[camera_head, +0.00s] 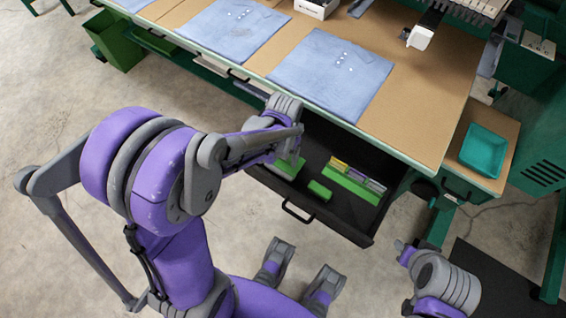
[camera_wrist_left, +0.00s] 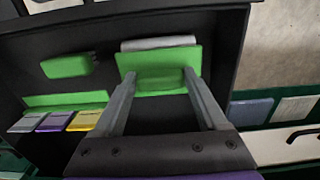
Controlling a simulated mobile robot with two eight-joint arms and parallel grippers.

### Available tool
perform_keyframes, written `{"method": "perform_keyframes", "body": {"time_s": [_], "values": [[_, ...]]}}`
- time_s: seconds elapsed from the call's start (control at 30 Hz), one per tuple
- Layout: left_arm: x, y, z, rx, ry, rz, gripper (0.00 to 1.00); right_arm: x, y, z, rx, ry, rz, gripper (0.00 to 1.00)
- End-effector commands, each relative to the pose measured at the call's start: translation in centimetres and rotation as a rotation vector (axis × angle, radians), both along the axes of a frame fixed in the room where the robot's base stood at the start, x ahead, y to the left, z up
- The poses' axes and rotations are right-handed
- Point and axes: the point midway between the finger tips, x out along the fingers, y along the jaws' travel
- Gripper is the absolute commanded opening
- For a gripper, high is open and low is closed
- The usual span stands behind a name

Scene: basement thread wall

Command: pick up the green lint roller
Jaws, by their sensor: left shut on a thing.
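The green lint roller (camera_wrist_left: 160,60) shows in the left wrist view as a green piece with a pale roll along its far edge. It is inside the open dark drawer (camera_head: 308,222). My left gripper (camera_wrist_left: 158,82) is shut on its green part, one finger at each side. In the head view the gripper (camera_head: 287,143) reaches over the drawer, and part of the green piece (camera_head: 288,168) shows below it. I cannot tell whether the piece touches the drawer floor. My right gripper (camera_head: 405,250) is at the lower right, apart from the drawer; its jaws are unclear.
A small green block (camera_head: 319,190) and a green holder with colored packets (camera_head: 352,182) share the drawer. The tabletop (camera_head: 415,110) with folded blue cloths (camera_head: 330,72) overhangs behind. A teal tray (camera_head: 483,150) stands at right. The floor at front is mostly free.

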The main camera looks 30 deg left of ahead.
Motion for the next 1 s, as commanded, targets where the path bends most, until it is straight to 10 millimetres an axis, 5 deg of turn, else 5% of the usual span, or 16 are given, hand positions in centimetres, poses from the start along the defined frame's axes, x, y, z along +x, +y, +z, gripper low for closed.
{"method": "perform_keyframes", "body": {"time_s": [0.13, 0.5, 1.0], "values": [[0.0, 0.0, 0.0, 0.0, 0.0, 0.0, 0.0, 0.0, 0.0, 0.0, 0.0, 0.0, 0.0, 0.45], [0.0, 0.0, 0.5, 0.0, 0.0, 0.0, 0.0, 0.0, 0.0, 0.1, 0.0, 0.0, 0.0, 0.45], [0.0, 0.0, 9.1, 0.0, 0.0, 0.0, 0.0, 0.1, 0.0, 2.1, 0.0, -0.007, 0.0, 0.45]]}}
